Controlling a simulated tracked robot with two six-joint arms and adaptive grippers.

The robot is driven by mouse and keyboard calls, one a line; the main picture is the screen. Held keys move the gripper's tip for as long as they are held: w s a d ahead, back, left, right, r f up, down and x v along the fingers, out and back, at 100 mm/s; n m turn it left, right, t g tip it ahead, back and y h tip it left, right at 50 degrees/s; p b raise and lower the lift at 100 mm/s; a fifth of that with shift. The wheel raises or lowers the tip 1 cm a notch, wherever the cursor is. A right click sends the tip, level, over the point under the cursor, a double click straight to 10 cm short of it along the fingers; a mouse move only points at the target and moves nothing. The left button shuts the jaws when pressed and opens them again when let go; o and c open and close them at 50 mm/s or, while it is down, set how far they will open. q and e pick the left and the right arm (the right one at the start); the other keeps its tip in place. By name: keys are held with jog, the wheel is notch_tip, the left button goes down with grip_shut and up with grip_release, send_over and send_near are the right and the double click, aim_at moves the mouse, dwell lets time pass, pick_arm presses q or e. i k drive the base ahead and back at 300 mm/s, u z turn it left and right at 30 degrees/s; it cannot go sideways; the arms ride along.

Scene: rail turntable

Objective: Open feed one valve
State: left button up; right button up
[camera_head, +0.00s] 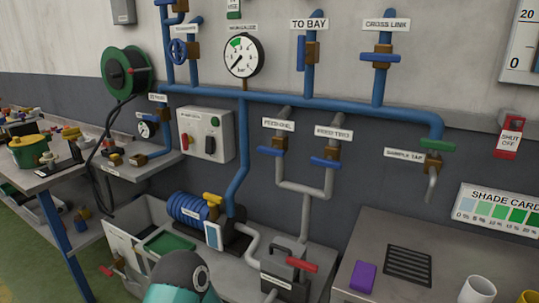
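The feed one valve (280,144) sits on a grey pipe below the blue main pipe, under its white "FEED ONE" label (278,124). Its blue lever (270,152) lies roughly level, across the upright pipe. Beside it on the right is the feed two valve (334,153), whose blue lever (325,162) also lies across its pipe. A teal and dark grey part of my arm shows at the bottom edge, well below the valves. Neither gripper is in view.
The to bay lever (301,53) stands along its pipe; the cross link lever (380,57) lies across its pipe. A gauge (243,55), control box (206,135), blue pump (189,209) and red-handled box (286,268) are nearby. A worktop (350,240) juts out lower right.

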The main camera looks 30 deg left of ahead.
aim_at(273, 150)
jog(key=u, duration=1.55)
jog(key=i, duration=0.1)
jog(key=z, duration=3.05)
jog(key=k, duration=1.4)
jog(key=u, duration=1)
jog(key=i, duration=1.05)
